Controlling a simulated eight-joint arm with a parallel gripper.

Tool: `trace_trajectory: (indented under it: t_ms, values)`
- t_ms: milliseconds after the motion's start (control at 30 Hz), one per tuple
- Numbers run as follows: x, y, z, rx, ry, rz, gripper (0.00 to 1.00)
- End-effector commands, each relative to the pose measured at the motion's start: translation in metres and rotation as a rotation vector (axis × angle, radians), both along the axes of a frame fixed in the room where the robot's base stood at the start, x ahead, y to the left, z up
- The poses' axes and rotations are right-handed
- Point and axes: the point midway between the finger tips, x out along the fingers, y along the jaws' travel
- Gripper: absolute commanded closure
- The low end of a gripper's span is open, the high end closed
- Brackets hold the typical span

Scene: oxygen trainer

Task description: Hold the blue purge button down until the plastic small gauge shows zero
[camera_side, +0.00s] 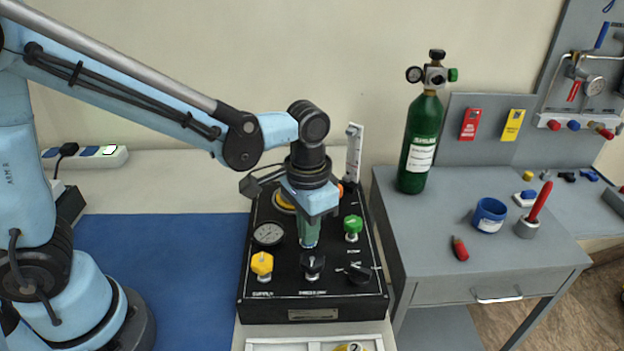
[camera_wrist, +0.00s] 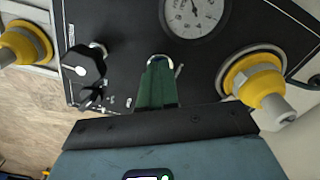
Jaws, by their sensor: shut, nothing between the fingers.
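A small round gauge (camera_side: 268,234) with a white face is set in the left part of a black sloped panel (camera_side: 340,312). It shows large at the top of the wrist view (camera_wrist: 195,12), cut off by the frame edge. Its dark needle shows, but the reading is too small to tell. My gripper (camera_side: 309,244) points down at the middle of the panel with its green fingers shut and empty. In the wrist view the fingertips (camera_wrist: 159,64) are at a pale rim on the panel. No blue button can be made out; my fingers may hide it. Contact cannot be told.
Around my gripper stand a yellow knob (camera_side: 262,265), a black knob (camera_side: 313,265), a black lever (camera_side: 358,272) and a green knob (camera_side: 353,226). A flowmeter tube (camera_side: 353,155) rises behind. A green cylinder (camera_side: 422,142) stands on the grey bench at right.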

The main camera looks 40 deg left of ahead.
Motion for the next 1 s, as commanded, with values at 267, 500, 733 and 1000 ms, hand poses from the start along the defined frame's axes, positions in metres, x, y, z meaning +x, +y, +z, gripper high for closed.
trace_trajectory:
  t_ms: [267, 500, 733, 1000]
  values:
    - [0.0, 0.0, 0.0, 0.0, 0.001, 0.0, 1.0]
    - [0.0, 0.0, 0.005, 0.0, 0.001, 0.0, 1.0]
    - [0.0, 0.0, 0.022, 0.0, 0.0, 0.0, 1.0]
    - [0.0, 0.0, 0.041, 0.0, 0.0, 0.0, 1.0]
